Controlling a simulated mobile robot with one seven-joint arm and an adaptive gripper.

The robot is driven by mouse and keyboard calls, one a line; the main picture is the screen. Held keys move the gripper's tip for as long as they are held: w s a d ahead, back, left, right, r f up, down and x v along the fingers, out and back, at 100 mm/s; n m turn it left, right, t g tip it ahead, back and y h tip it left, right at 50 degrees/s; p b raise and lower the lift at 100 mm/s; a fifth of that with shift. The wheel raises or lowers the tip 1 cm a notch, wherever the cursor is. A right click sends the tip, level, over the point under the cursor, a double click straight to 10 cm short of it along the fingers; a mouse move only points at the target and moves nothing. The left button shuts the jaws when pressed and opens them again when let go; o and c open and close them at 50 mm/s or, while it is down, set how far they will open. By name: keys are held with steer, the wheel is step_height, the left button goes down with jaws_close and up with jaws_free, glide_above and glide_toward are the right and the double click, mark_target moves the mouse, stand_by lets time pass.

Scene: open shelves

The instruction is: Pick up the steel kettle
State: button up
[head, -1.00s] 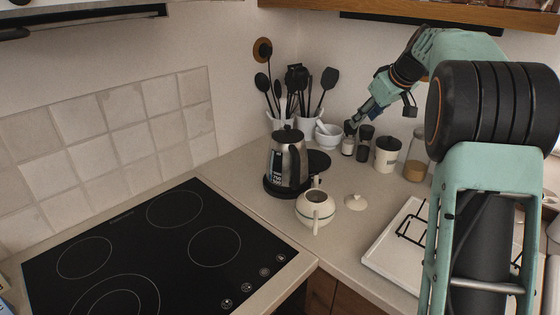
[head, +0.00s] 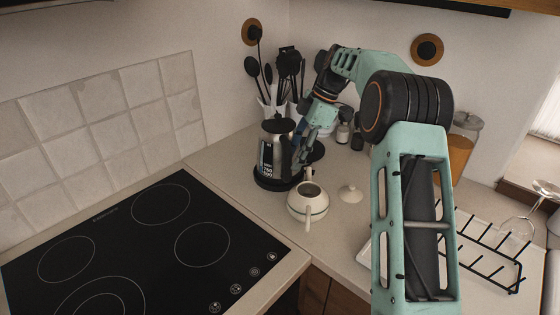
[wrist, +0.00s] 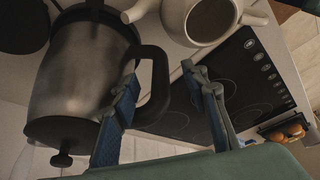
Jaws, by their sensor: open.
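The steel kettle (head: 270,156) stands upright on its black base at the back of the counter, beside the hob. It has a black lid and a black handle. In the wrist view the kettle (wrist: 82,75) fills the left side, with its handle loop (wrist: 160,88) toward the middle. My gripper (head: 300,153) is at the kettle's right side, open and empty. In the wrist view my gripper (wrist: 160,73) has one finger across the handle opening and one beyond the handle's outer side. Whether the fingers touch the handle cannot be told.
Black utensils (head: 287,65) stand behind. The black hob (head: 150,245) lies left, and a dish rack (head: 490,255) right.

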mark_target(288, 169)
steer(key=shift+x, duration=2.65)
jaws_close()
steer(key=shift+w, duration=0.1)
